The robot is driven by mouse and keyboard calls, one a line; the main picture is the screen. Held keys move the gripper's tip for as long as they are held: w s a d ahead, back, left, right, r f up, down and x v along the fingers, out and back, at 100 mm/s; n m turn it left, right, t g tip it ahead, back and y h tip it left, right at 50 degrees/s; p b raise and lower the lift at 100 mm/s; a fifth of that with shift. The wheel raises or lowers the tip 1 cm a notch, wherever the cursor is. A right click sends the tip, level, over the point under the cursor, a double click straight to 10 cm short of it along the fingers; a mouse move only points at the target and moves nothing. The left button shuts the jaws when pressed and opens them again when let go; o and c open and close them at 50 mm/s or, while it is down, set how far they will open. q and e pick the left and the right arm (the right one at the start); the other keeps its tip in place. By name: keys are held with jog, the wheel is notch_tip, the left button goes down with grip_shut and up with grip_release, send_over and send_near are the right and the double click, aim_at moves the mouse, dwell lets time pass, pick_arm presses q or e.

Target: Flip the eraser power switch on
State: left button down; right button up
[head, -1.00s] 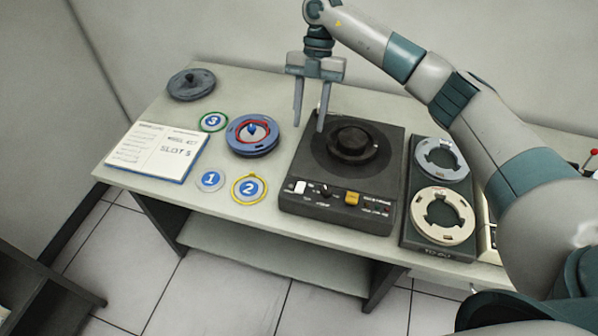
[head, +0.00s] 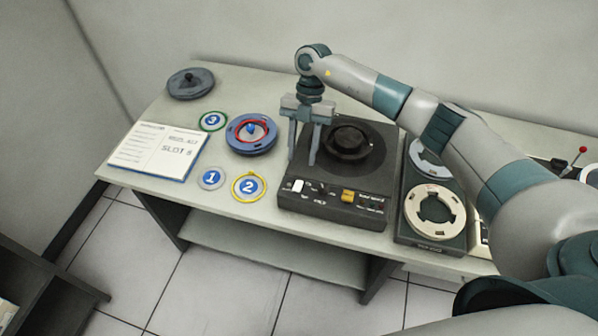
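The eraser (head: 298,207) is a dark box with a round black spindle (head: 348,141) on top. Its sloped front panel carries a white rocker switch (head: 297,186) at the left, a dark knob and a yellow button (head: 348,196). I cannot tell which way the white switch is set. My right gripper (head: 302,162) points down over the left part of the eraser, behind the white switch. Its two fingers are apart with nothing between them. My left gripper is not in view.
A blue reel (head: 253,146) and round tags numbered 1 (head: 211,178), 2 (head: 249,187) and 3 (head: 212,121) lie left of the eraser. An open booklet (head: 155,152) is further left. A rack with a cream ring (head: 416,219) stands close on the right.

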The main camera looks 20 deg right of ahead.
aim_at(298, 186)
jog(key=p+x, duration=0.2)
jog(key=x, duration=0.4)
jog(key=shift+s+a+f, duration=0.1)
jog(key=shift+s+f, duration=0.1)
jog(key=shift+f, duration=0.1)
jog(key=shift+s+a+f+p, duration=0.15)
jog(key=shift+f+p, duration=0.25)
jog(key=shift+f, duration=0.3)
grip_shut()
